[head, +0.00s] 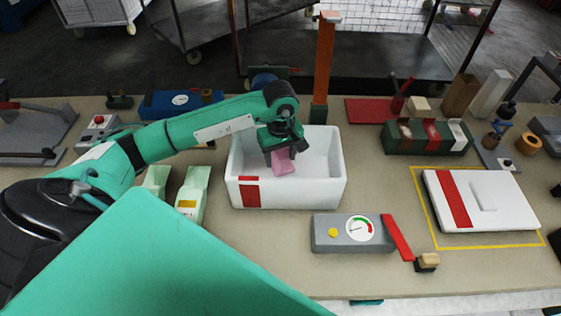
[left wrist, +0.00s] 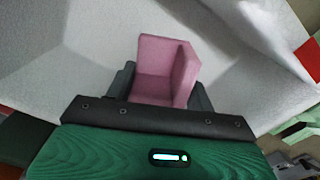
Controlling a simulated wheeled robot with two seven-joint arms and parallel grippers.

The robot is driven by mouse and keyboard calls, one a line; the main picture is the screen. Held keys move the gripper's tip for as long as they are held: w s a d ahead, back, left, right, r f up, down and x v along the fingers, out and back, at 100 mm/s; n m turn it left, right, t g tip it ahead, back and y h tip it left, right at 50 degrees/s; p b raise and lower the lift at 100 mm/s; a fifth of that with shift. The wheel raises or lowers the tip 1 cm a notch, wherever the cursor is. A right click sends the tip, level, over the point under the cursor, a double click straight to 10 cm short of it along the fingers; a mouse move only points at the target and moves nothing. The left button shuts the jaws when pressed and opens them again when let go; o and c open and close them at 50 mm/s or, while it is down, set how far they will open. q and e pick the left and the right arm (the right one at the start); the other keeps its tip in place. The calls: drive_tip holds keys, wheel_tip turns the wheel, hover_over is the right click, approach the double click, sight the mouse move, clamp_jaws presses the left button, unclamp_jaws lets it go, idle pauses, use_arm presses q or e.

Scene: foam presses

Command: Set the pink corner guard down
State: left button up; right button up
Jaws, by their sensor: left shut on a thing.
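The pink corner guard (head: 283,163) is held by my left gripper (head: 283,152), inside the open white foam box (head: 297,193) in the middle of the bench. In the left wrist view the pink corner guard (left wrist: 165,72) sits between the two dark fingers, its angled walls facing up. The left gripper (left wrist: 162,88) is shut on it. The white box walls surround it in that view. I cannot tell whether the guard touches the box floor. My right gripper is not in view.
A white lid with a red stripe (head: 490,200) lies inside a yellow outline at the right. A grey gauge box (head: 353,240) is in front of the white box. An orange post (head: 323,60) stands behind it. A green divided tray (head: 427,146) is at the back right.

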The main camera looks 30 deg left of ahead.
sight(281, 161)
use_arm(q)
wheel_tip(281, 161, down, 4)
drive_tip(key=shift+f+p, duration=0.2)
drive_tip(key=shift+p, duration=0.4)
drive_tip(key=shift+f, duration=0.3)
drive_tip(key=o, duration=1)
drive_tip(key=shift+r, duration=0.25)
wheel_tip(281, 161, up, 11)
drive_tip(key=b, duration=0.4)
drive_tip(key=shift+r, duration=0.4)
